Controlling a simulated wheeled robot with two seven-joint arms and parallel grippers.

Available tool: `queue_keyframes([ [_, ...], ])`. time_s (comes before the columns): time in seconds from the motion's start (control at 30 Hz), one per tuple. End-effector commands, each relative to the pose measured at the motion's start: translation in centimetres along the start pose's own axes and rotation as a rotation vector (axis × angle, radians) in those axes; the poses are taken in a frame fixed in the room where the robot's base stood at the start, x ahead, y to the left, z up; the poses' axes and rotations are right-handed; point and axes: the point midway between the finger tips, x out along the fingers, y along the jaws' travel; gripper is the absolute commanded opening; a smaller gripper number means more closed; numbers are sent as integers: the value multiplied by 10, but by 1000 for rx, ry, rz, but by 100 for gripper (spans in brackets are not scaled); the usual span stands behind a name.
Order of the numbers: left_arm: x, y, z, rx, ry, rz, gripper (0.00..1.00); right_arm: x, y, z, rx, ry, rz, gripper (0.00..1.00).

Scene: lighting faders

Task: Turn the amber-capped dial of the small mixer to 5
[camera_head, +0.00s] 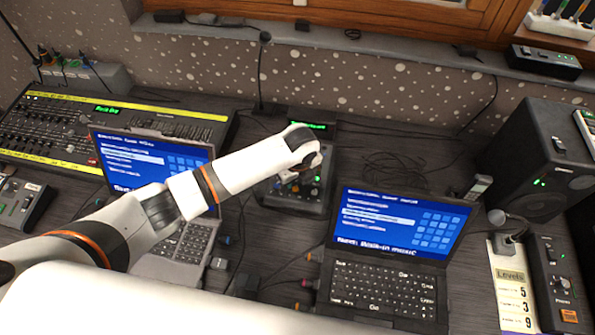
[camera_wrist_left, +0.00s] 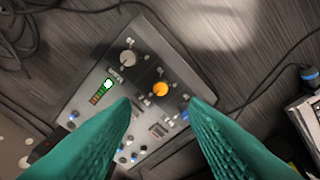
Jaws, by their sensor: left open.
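The small mixer (camera_head: 298,200) stands between the two laptops in the head view, partly hidden under my left arm. In the left wrist view the mixer (camera_wrist_left: 145,45) lies tilted, and its amber-capped dial (camera_wrist_left: 160,89) shows near the middle. A grey-capped dial (camera_wrist_left: 127,58) sits beside it. I cannot read the amber dial's setting. My left gripper (camera_wrist_left: 163,104) is open, its two teal fingers pointing at the panel on either side of the amber dial, with no contact visible. In the head view its fingers are mostly hidden by the wrist. My right gripper is not in view.
A laptop (camera_head: 385,240) stands front right of the mixer, another (camera_head: 150,165) to its left. A large mixing desk (camera_head: 60,135) fills the left. A speaker (camera_head: 535,160), a levels card (camera_head: 512,290) and another control box (camera_head: 558,280) are at right. Cables lie around the mixer.

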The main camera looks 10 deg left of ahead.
Motion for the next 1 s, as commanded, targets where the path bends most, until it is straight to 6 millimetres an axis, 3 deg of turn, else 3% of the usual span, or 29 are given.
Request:
queue_keyframes([
  [0.1,-20,0,0,1,1,3,41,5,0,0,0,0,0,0],
  [0.3,-39,0,0,1,-1,1,41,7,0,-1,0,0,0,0],
  [1.0,-42,0,1,1,-1,-1,41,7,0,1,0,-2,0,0],
])
